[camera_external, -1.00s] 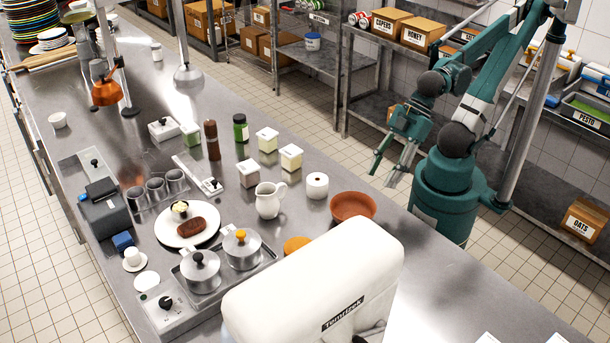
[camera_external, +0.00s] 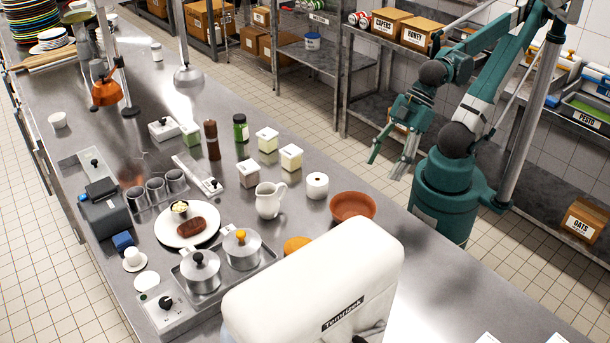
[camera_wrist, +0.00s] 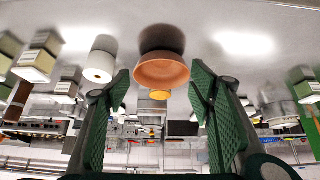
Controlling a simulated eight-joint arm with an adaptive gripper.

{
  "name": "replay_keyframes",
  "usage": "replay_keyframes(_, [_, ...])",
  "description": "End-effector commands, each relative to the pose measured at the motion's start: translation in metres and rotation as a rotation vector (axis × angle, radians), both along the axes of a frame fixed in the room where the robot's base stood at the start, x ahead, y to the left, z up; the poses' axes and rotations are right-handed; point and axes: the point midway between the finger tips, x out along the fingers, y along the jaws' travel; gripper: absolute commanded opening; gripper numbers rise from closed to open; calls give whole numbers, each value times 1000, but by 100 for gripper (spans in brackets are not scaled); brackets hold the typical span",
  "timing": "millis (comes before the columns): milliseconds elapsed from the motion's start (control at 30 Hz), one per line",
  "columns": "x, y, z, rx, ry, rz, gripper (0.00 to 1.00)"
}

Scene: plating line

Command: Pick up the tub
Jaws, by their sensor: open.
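Several small square tubs stand on the steel counter: a cream tub (camera_external: 267,140), another cream tub (camera_external: 291,157), a greyish tub (camera_external: 248,174) and a green one (camera_external: 190,133). I cannot tell which one the task means. In the wrist view, pale square tubs (camera_wrist: 36,66) show at the left edge. My gripper (camera_external: 388,164) is open and empty, in the air beyond the counter's right edge, apart from all the tubs. In the wrist view its two green fingers (camera_wrist: 160,92) stand wide apart with nothing between them.
A terracotta bowl (camera_external: 352,207) is the counter item nearest my gripper; it also shows ahead in the wrist view (camera_wrist: 162,73). A white roll-like cylinder (camera_external: 317,186), white jug (camera_external: 269,202), brown mill (camera_external: 212,140) and green jar (camera_external: 240,128) stand around the tubs. A white mixer (camera_external: 315,280) fills the front.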

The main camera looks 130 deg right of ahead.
Motion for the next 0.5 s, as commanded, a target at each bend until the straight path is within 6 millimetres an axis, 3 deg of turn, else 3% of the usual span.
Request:
replay_keyframes(167, [0,0,17,0,0,0,54])
replay_keyframes(500, [10,-13,18,3,26,-71,54])
